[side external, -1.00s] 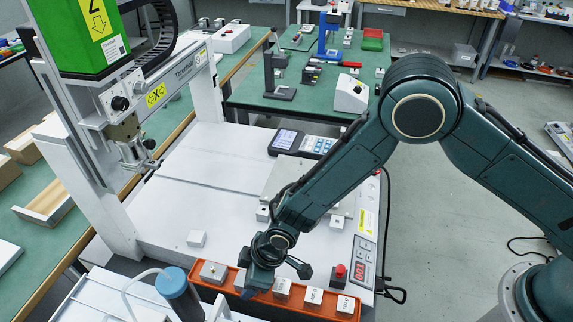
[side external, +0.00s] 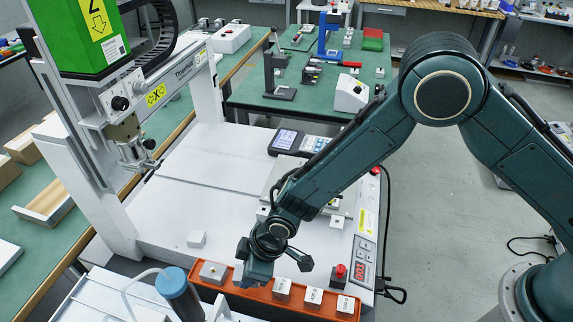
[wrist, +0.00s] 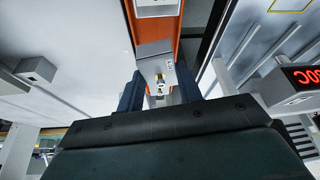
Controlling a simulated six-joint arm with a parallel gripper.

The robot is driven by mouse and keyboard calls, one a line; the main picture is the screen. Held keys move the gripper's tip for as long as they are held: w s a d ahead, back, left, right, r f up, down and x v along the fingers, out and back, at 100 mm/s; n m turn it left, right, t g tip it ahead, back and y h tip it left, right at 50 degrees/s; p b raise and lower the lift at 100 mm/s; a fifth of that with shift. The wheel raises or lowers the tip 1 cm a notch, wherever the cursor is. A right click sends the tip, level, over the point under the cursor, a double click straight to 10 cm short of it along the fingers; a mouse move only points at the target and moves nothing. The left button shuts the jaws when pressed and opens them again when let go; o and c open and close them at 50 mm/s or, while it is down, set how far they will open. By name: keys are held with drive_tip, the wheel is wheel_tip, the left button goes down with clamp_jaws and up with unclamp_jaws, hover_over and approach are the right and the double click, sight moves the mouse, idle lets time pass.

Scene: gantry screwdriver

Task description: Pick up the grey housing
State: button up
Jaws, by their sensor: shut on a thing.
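My gripper (side external: 252,281) is over the orange tray in the side external view. In the wrist view its two dark fingers (wrist: 159,92) are shut on a small light grey housing (wrist: 156,64). The housing has a small printed label and a brass-coloured part on the face towards the camera. In the side external view the held housing (side external: 238,275) is mostly hidden by the gripper. I cannot tell exactly how high it is above the tray floor.
The orange tray (side external: 263,293) holds a wider grey block (side external: 213,271) at left and several labelled white blocks (side external: 313,297) at right. A red button (side external: 340,270) is at right.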

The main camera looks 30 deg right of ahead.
wheel_tip(320, 180, up, 17)
idle(0.4)
drive_tip(key=shift+f, duration=0.1)
idle(0.4)
drive_tip(key=w+d+f+m+h, duration=0.2)
drive_tip(key=d+m, duration=0.4)
drive_tip(key=d, duration=0.3)
drive_tip(key=w+d+f+m+h, duration=0.2)
drive_tip(key=w+d+m, duration=0.3)
drive_tip(key=d, duration=0.5)
drive_tip(key=w+d+f+m+h, duration=0.2)
drive_tip(key=w+d+f+m, duration=0.1)
drive_tip(key=d+m, duration=0.6)
drive_tip(key=shift+w+d+f+t+h, duration=0.25)
drive_tip(key=shift+w+d+t+h, duration=0.15)
drive_tip(key=shift+w, duration=0.2)
drive_tip(key=shift+f, duration=0.15)
drive_tip(key=shift+f, duration=2.8)
drive_tip(key=shift+f, duration=0.7)
